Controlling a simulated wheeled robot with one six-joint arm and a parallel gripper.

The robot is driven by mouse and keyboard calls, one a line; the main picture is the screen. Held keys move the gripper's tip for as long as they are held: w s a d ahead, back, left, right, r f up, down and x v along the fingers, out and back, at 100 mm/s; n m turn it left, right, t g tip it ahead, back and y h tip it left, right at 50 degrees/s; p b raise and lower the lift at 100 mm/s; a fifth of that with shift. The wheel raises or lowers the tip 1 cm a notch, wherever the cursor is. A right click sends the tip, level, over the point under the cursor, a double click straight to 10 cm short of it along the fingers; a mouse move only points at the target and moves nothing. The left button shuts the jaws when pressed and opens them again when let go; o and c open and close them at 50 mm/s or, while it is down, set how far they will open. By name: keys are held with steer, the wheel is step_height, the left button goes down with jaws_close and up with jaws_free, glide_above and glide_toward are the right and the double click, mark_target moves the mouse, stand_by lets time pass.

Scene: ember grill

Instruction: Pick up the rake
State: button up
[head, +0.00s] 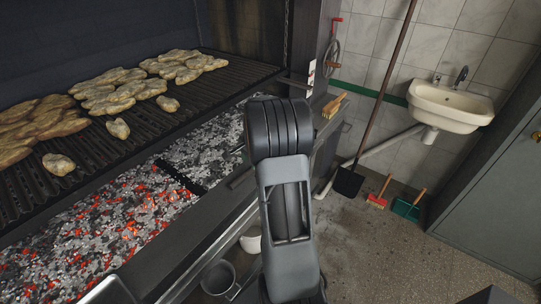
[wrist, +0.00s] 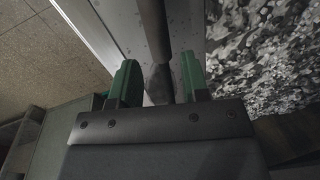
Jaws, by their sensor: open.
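In the wrist view, a dark round rod (wrist: 154,25), which looks like the rake's handle, runs from the top edge down towards the gap between my fingers. My gripper (wrist: 158,78) is open, with one green finger on each side of the rod's line. I cannot tell whether either finger touches it. The rod lies over or just above a pale metal ledge beside grey coals. In the head view my arm hides the gripper and most of this spot. The rake's head cannot be made out for certain.
The grill grate (head: 140,130) holds several pieces of meat above a bed of embers (head: 120,225). A long-handled black shovel (head: 349,182) leans by the wall near a sink (head: 450,106). A red brush (head: 377,200) and green dustpan (head: 406,209) stand on the floor. A bucket (head: 218,277) is below.

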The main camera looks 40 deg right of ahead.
mark_target(249, 170)
steer(key=shift+w+a+f+p, duration=0.1)
steer(key=shift+w+f+p, duration=0.05)
steer(key=shift+f, duration=0.85)
steer(key=shift+w+a+f+p, duration=0.1)
steer(key=shift+w+f+p, duration=0.05)
steer(key=shift+f, duration=0.85)
steer(key=shift+w+a+f+p, duration=0.1)
steer(key=shift+w+f+p, duration=0.05)
steer(key=shift+f, duration=0.85)
steer(key=shift+d+r, duration=0.1)
jaws_close()
